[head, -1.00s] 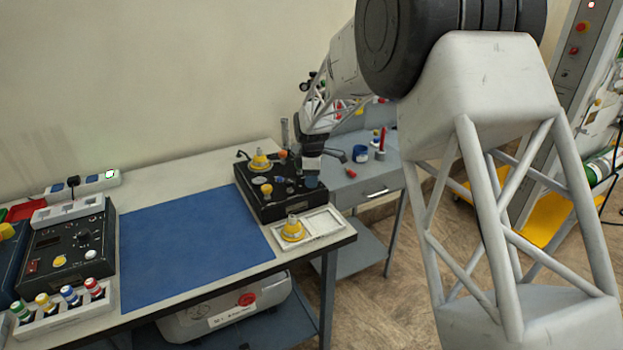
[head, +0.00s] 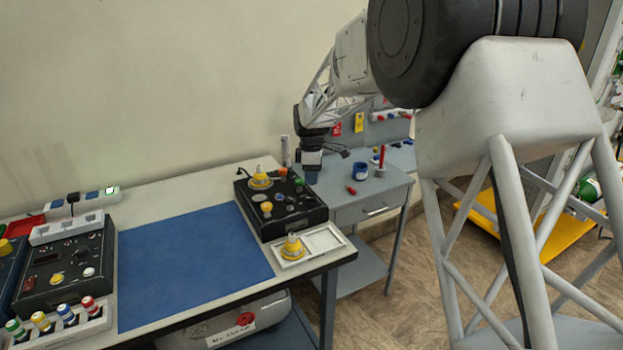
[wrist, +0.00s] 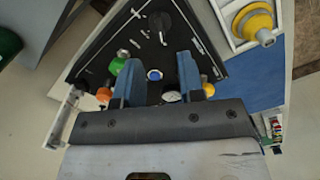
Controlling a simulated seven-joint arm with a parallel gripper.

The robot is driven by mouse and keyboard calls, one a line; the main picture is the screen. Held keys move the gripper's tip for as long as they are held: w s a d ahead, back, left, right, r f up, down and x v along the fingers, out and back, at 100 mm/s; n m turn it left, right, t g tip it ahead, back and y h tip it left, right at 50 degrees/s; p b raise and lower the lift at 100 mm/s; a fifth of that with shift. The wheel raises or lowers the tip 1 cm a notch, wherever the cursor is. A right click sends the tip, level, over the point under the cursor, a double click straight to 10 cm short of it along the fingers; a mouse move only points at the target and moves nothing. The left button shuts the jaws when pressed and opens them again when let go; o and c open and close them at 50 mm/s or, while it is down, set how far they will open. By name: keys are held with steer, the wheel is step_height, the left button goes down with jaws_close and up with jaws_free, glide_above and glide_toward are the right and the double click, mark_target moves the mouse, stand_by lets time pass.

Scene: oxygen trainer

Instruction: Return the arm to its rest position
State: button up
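My gripper (head: 312,176) hangs above the back right of the black oxygen trainer panel (head: 300,222) on the bench. In the wrist view my gripper (wrist: 158,72) has its two blue fingers spread apart with nothing held between them. The panel's black face (wrist: 105,62) lies below, with a green knob, a black knob, a blue button and a gauge showing between or near the fingers. A yellow dome-shaped fitting (head: 260,179) stands on the panel. Whether the fingers touch anything is not clear, but they appear clear of the panel.
A white tray (head: 325,241) with another yellow fitting (head: 291,248) sits in front of the panel. A blue mat (head: 190,255) is bare to the left.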

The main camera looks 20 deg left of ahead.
steer(key=s+d+r+m, duration=0.3)
steer(key=s+d+r, duration=0.25)
steer(key=d, duration=0.35)
steer(key=s+d+r+m+t, duration=0.1)
steer(key=s+d+r+m, duration=0.4)
steer(key=d, duration=0.4)
steer(key=s+d+r+m, duration=0.2)
steer(key=s+d+r, duration=0.2)
steer(key=s+d, duration=0.45)
steer(key=s+d+f+m, duration=0.1)
steer(key=s+d+m, duration=0.2)
steer(key=s+d, duration=0.3)
steer(key=s+d+f+m+t, duration=0.1)
steer(key=s+d+m, duration=0.3)
steer(key=s, duration=0.9)
steer(key=s+d+f+m, duration=0.1)
steer(key=s+d+m, duration=0.3)
steer(key=s+d, duration=0.4)
steer(key=shift+s+d+f+t, duration=0.15)
steer(key=shift+s+f+t, duration=0.2)
steer(key=shift+s, duration=0.7)
